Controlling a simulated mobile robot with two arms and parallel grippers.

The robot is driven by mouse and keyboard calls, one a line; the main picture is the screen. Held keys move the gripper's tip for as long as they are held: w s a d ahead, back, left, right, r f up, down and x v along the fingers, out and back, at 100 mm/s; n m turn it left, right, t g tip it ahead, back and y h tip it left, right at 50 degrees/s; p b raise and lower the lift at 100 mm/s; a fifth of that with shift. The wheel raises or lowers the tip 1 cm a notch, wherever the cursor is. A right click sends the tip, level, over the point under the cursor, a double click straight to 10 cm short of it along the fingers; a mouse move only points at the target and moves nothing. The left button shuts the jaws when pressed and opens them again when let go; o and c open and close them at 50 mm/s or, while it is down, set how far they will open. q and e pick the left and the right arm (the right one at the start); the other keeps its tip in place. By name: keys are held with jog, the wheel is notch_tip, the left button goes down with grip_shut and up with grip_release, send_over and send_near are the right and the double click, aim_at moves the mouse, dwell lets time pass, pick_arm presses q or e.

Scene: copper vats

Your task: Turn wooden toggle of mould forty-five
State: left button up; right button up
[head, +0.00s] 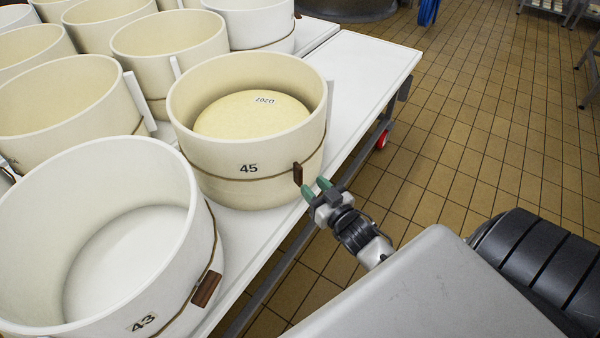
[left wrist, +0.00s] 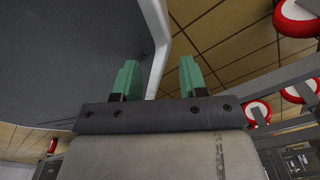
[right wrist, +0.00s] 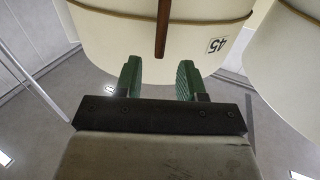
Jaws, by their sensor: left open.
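Mould forty-five (head: 225,185) is a cream round mould with a cord around it, standing on the white table. My right gripper (head: 316,189) is open, close to the toggle's lower end. In the right wrist view the toggle (right wrist: 162,28) lies beyond and between the open green fingers (right wrist: 160,80), which look apart from it. My left gripper (left wrist: 160,78) is open and empty, away from the moulds.
Mould forty-three (head: 100,240) stands at the lower left, empty, with its toggle (head: 206,289) tilted. Several more moulds crowd the white table (head: 375,62) behind. Red-rimmed wheels (left wrist: 297,18) show in the left wrist view.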

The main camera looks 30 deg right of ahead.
aim_at(301, 174)
jog(key=w, duration=0.5)
jog(key=shift+w, duration=0.8)
pick_arm(q)
jog(key=shift+w+d, duration=0.25)
jog(key=shift+w, duration=0.7)
jog(key=shift+s, duration=0.25)
pick_arm(e)
grip_shut()
